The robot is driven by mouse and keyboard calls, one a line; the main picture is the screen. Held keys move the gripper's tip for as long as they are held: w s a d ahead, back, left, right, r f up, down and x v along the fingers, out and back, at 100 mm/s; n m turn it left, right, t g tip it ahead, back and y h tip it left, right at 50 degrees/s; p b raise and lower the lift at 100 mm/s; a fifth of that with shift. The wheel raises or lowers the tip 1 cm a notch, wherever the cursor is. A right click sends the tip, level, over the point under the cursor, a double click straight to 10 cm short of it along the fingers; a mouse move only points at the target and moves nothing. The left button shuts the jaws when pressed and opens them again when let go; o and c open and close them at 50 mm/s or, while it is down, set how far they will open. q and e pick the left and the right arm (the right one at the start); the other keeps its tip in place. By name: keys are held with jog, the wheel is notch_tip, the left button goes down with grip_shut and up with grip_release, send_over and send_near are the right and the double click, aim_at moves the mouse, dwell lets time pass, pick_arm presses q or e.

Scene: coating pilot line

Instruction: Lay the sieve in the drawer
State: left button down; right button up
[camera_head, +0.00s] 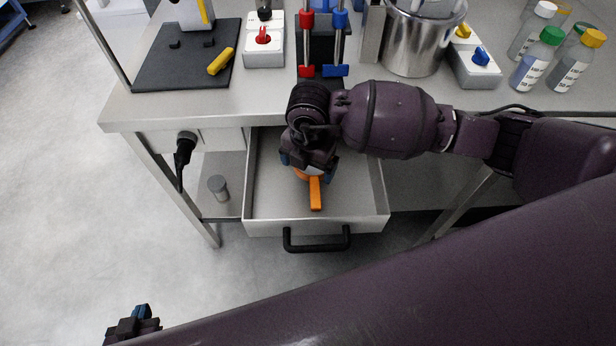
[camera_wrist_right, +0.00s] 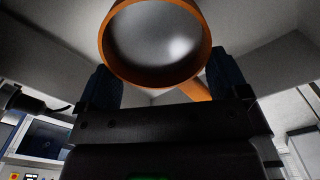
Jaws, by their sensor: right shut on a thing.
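The sieve has an orange rim and handle. In the head view its orange handle (camera_head: 315,192) shows inside the open drawer (camera_head: 352,228), pointing toward the drawer front. In the right wrist view its round orange rim (camera_wrist_right: 150,82) shows around a grey mesh, between the fingers. My right gripper (camera_head: 307,168) is shut on the sieve, over or in the drawer, and hides most of it in the head view. I cannot tell whether the sieve touches the drawer floor. My left gripper (camera_head: 132,326) is far from the drawer at the bottom left; its finger opening is unclear.
The drawer hangs out below the bench top (camera_head: 200,108), with a black handle (camera_head: 317,246) in front. Above stand a steel pot (camera_head: 412,45), a red-knob box (camera_head: 264,48) and several bottles (camera_head: 537,60). A grey cylinder (camera_head: 218,187) stands left of the drawer.

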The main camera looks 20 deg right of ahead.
aim_at(308, 171)
notch_tip(308, 171, down, 6)
jog(key=shift+r+b, duration=0.1)
jog(key=shift+b, duration=0.55)
jog(key=o, duration=0.6)
jog(key=shift+r, duration=0.4)
notch_tip(308, 171, up, 11)
jog(key=shift+r+p, duration=0.2)
jog(key=shift+p, duration=1.05)
